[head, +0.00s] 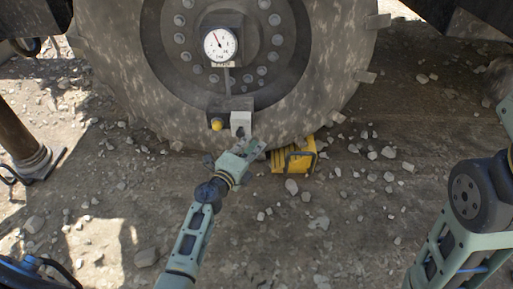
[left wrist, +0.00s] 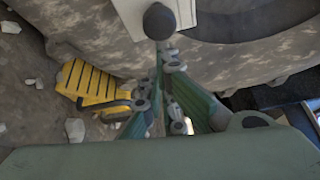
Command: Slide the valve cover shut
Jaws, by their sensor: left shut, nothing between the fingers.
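The valve cover is a pale grey plate (head: 241,119) on the right half of a dark mount low on the big wheel. Beside it, on the left, a yellow round cap (head: 216,125) is uncovered. In the left wrist view the pale plate (left wrist: 184,12) is at the top, with a dark ball knob (left wrist: 159,22) in front of it. My left gripper (head: 243,141) is just below the plate, shut and empty. Its fingertips (left wrist: 166,58) are just below the knob; I cannot tell whether they touch it. My right gripper is out of view.
A round gauge (head: 220,43) sits above the mount on the muddy wheel (head: 125,60). A yellow wheel chock (head: 294,157) lies against the tyre, right of my left gripper. A brown post (head: 20,140) stands at left. Stones litter the ground.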

